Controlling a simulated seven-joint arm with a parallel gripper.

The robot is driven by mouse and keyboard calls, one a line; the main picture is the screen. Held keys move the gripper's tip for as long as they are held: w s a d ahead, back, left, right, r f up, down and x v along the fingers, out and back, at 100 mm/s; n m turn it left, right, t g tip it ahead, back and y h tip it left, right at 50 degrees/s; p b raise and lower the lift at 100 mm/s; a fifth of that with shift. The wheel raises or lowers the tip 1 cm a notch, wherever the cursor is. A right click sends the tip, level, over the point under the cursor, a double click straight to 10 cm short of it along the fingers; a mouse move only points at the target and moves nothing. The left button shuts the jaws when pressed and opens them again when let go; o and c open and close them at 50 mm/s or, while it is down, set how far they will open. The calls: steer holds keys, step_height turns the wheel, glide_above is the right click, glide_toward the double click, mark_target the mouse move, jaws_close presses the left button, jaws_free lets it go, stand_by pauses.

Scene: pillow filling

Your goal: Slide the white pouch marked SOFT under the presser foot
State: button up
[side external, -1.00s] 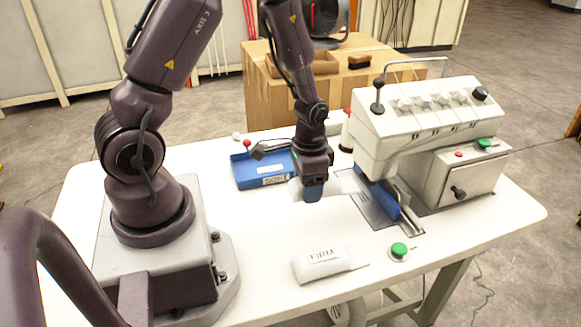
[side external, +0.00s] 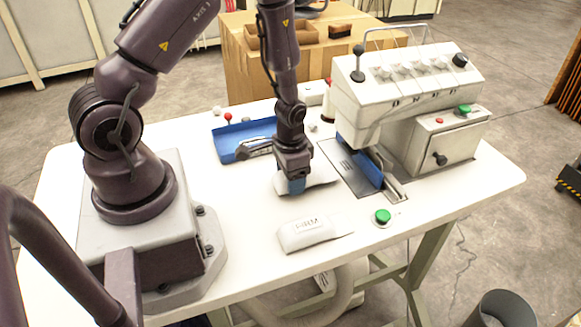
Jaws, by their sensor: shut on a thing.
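My gripper (side external: 296,186) points down over the white table, left of the sewing machine. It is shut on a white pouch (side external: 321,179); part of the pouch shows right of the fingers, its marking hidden. The pouch is at or just above the table; I cannot tell which. A second white pouch (side external: 309,233) lies nearer the front edge and seems marked FIRM. The white sewing machine (side external: 405,85) stands to the right, with a blue plate (side external: 366,168) beneath its head. The presser foot itself cannot be made out.
A blue tray (side external: 228,148) with a metal tool lies behind and left of my gripper. A green button (side external: 382,216) sits at the front right of the table.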

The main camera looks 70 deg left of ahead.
mark_target(317, 171)
steer(key=shift+f, duration=0.4)
steer(key=shift+w, duration=3.2)
steer(key=shift+f, duration=0.2)
steer(key=o, duration=1)
